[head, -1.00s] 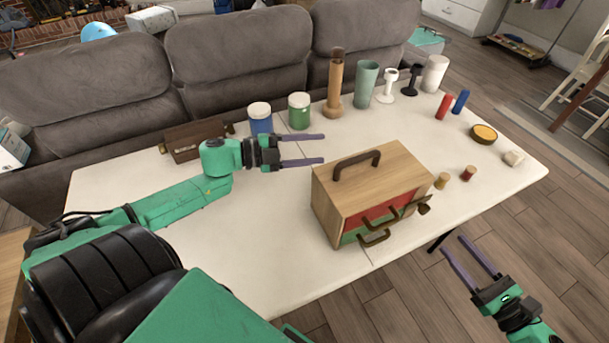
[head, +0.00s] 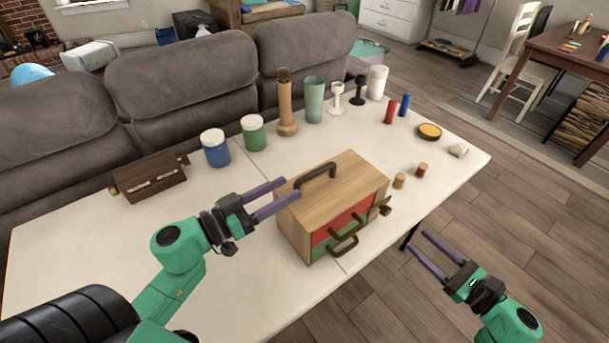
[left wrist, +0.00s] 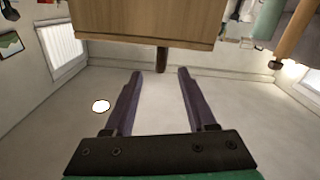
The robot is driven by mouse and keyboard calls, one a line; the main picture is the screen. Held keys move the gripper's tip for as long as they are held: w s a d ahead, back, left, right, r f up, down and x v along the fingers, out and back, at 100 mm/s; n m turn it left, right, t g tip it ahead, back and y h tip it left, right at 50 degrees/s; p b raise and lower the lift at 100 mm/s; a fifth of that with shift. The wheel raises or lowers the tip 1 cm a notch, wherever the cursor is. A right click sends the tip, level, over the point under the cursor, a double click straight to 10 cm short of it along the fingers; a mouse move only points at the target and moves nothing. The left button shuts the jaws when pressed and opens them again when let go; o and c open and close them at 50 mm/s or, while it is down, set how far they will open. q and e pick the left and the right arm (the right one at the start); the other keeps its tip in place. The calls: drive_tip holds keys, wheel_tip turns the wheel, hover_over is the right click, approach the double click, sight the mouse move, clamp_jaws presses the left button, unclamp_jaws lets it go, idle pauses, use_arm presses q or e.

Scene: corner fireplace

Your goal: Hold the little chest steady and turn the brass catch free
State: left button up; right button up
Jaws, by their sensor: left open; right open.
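My right gripper (head: 420,243) is open and empty, off the table's right edge.
A brown latched box (head: 150,180), blue jar (head: 216,149), green jar (head: 253,134), and wooden bottle-like piece (head: 286,108) stand along the sofa side. Two small corks (head: 399,181) (head: 421,170) lie right of the chest. The white table (head: 90,250) is clear at front left.

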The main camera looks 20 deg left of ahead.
use_arm(q)
drive_tip(key=x, duration=1.1)
drive_tip(key=shift+w, duration=0.2)
clamp_jaws()
idle(0.6)
use_arm(e)
drive_tip(key=shift+o, duration=1.3)
drive_tip(key=m+g+h, duration=0.2)
drive_tip(key=g+h, duration=0.1)
approach(389, 211)
drive_tip(key=shift+h, duration=0.4)
drive_tip(key=x, duration=0.9)
drive_tip(key=shift+a, duration=0.25)
